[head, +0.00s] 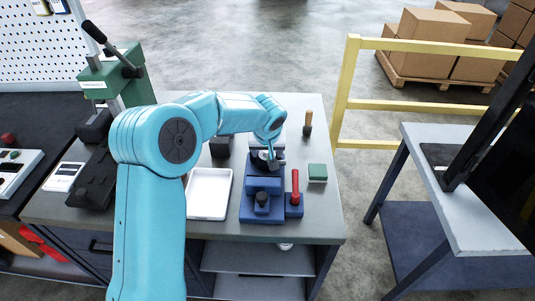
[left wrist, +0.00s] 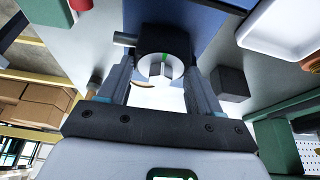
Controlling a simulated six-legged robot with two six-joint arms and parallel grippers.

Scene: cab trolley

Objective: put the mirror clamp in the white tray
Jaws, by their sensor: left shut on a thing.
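My left gripper (head: 267,160) is over the far end of the blue fixture (head: 262,186), to the right of the white tray (head: 191,210). In the left wrist view the gripper (left wrist: 160,75) is shut on the mirror clamp (left wrist: 160,42), a dark round body with a slotted silver face and a side stub. Whether the clamp touches the fixture is not clear. The tray is empty, and its edge also shows in the left wrist view (left wrist: 255,42). My right gripper is not in view.
A red-handled tool (head: 295,186) stands in a blue block at the fixture's right. A green block (head: 317,172), a wooden-handled tool (head: 308,122) and a black block (head: 220,147) stand nearby. A green lever press (head: 120,75) is at the left. A yellow rail (head: 345,90) stands beyond the bench.

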